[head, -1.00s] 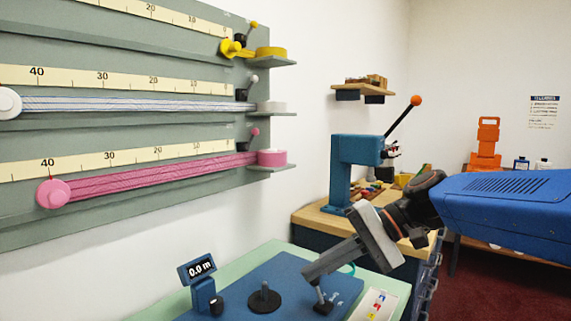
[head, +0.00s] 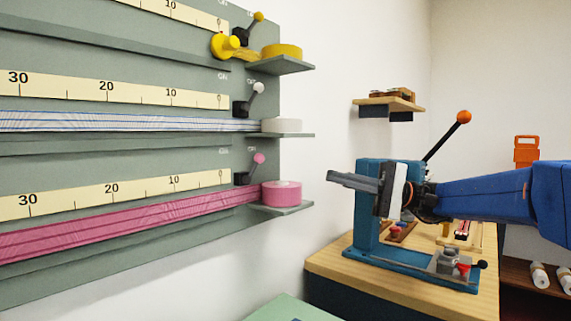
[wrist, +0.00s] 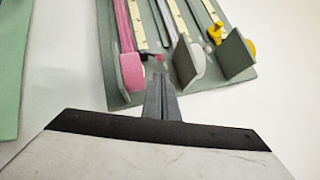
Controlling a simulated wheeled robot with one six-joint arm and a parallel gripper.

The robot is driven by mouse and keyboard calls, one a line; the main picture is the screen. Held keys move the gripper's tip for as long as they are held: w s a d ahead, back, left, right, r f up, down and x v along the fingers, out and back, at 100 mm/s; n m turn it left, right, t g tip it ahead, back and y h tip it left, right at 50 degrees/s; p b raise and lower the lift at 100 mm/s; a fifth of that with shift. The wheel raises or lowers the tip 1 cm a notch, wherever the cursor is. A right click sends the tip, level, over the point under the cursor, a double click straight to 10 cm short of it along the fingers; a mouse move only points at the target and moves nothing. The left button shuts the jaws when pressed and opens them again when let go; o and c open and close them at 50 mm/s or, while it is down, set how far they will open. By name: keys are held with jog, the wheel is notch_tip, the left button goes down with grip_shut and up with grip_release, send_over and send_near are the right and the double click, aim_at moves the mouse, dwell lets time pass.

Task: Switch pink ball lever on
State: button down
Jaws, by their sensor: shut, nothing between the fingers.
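The pink ball lever (head: 258,159) stands on a small black block on the grey-green wall panel. Its ball points up and to the right, above the pink tape roll (head: 281,193). In the wrist view the pink ball (wrist: 159,58) shows small, just beyond my fingertips and right of the pink roll (wrist: 131,70). My gripper (head: 332,176) is shut and empty. In the head view it points left toward the panel, right of the lever and clearly apart from it. The small labels by the lever are too blurred to read.
A white ball lever (head: 257,88) and a yellow ball lever (head: 258,17) sit above, each by its own roll. Small shelves (head: 290,208) jut from the panel under the rolls. A blue press (head: 368,215) with an orange-ball handle stands behind my gripper.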

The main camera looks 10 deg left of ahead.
jog(key=shift+a, duration=0.15)
send_near(254, 168)
jog(key=a+r, duration=0.1)
jog(key=a, duration=0.1)
jog(key=a+r, duration=0.2)
jog(key=shift+w+a+r, duration=0.1)
jog(key=shift+w, duration=0.05)
dwell(0.5)
jog(key=shift+a+r+n+h, duration=0.1)
jog(key=shift+r+n+h, duration=0.25)
jog(key=shift+n+h, duration=0.2)
jog(key=shift+s+r+n+h, duration=0.25)
jog(key=shift+n, duration=0.1)
jog(key=shift+s+a+r+n+h, duration=0.3)
jog(key=shift+s+r+n+h, duration=0.2)
jog(key=shift+n+h, duration=0.3)
jog(key=shift+s+a+r, duration=0.55)
jog(key=shift+s+r, duration=0.05)
jog(key=shift+s, duration=0.25)
jog(key=shift+d, duration=0.1)
